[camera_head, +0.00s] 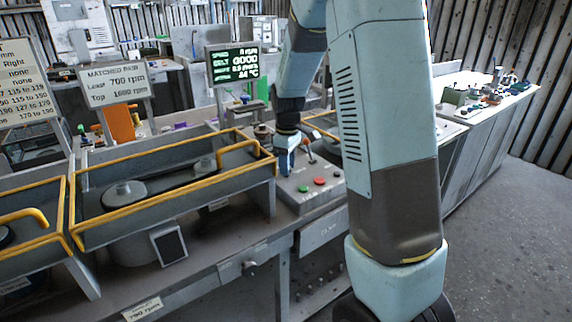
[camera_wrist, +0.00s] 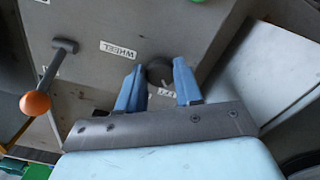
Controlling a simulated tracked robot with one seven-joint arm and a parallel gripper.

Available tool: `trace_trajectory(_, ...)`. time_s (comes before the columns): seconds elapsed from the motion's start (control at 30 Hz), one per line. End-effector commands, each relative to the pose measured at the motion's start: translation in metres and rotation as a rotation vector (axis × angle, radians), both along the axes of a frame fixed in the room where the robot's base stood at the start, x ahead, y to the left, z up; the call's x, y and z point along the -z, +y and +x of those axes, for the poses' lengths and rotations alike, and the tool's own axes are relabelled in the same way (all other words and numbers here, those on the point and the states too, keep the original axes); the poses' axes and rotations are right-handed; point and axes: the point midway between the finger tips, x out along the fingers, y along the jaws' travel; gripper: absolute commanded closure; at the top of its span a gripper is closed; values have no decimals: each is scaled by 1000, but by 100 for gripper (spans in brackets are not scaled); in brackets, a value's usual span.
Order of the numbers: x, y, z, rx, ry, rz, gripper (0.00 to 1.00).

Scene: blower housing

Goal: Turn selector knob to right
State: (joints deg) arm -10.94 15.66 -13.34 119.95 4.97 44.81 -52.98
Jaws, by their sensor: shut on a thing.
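The selector knob (camera_wrist: 158,71) is a small dark round knob on the grey control panel (camera_wrist: 205,40), seen in the wrist view. My gripper (camera_wrist: 159,78) has its two blue fingers on either side of the knob and is shut on it. A white line shows on the knob, but its setting is hard to read. A label beside the knob is partly hidden by the fingers. In the head view my gripper (camera_head: 287,166) is down at the left part of the control panel (camera_head: 297,204), and the knob is hidden there.
A lever with an orange ball (camera_wrist: 36,103) stands left of my gripper in the wrist view. Green (camera_head: 303,189) and red (camera_head: 320,181) buttons sit on the panel. A yellow-railed machine (camera_head: 165,190) stands left, beside a lit display (camera_head: 235,64).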

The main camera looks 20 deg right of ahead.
Motion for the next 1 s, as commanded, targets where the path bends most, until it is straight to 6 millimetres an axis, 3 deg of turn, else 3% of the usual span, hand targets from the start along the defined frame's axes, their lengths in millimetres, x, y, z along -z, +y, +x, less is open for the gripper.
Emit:
trace_trajectory(0.37,0,1,-1,155,3,3,96)
trace_trajectory(1.0,0,4,-3,734,4,0,96)
